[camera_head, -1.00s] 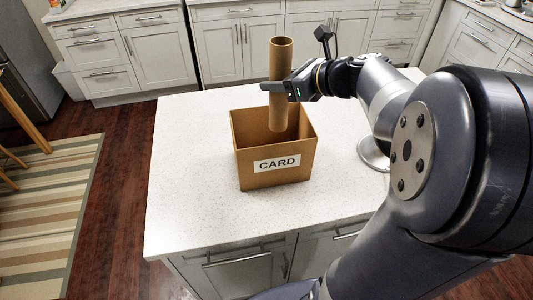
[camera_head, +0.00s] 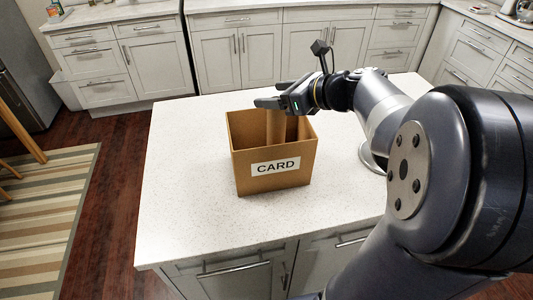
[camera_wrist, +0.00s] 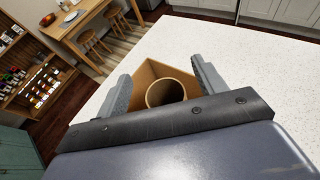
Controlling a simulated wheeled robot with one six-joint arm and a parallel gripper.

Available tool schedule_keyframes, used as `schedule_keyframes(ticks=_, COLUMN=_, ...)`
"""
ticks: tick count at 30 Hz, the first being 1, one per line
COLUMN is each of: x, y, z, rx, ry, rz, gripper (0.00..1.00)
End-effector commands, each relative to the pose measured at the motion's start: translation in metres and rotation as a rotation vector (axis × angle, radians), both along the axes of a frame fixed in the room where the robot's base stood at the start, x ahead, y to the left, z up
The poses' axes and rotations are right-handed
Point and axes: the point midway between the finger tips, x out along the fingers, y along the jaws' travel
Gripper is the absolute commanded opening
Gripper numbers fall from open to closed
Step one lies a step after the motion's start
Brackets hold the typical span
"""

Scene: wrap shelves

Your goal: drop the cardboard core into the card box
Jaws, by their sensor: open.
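The card box (camera_head: 273,182) is an open brown carton with a white CARD label, standing on the white counter. The cardboard core (camera_head: 276,128), a brown tube, is inside the box, its lower part hidden by the front wall. In the wrist view the core (camera_wrist: 165,93) shows as a round open end within the box (camera_wrist: 147,75), between and beyond my fingers. My gripper (camera_head: 274,102) is open above the box's back part, apart from the core; its fingers also show in the wrist view (camera_wrist: 163,84).
The counter (camera_head: 190,200) is clear to the left and in front of the box. A round metal base (camera_head: 372,157) stands on the counter at the right, partly behind my arm. Cabinets line the back.

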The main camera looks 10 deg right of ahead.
Motion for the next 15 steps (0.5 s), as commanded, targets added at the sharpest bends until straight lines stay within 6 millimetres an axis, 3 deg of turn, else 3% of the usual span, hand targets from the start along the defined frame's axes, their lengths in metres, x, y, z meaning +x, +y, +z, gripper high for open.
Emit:
schedule_keyframes(ticks=9, x=-0.002, y=-0.002, z=0.001, rx=0.0, ry=0.0, rz=-0.001, gripper=0.68)
schedule_keyframes(ticks=15, x=-0.018, y=-0.018, z=0.011, rx=-0.001, ry=-0.002, rz=-0.006, gripper=0.68)
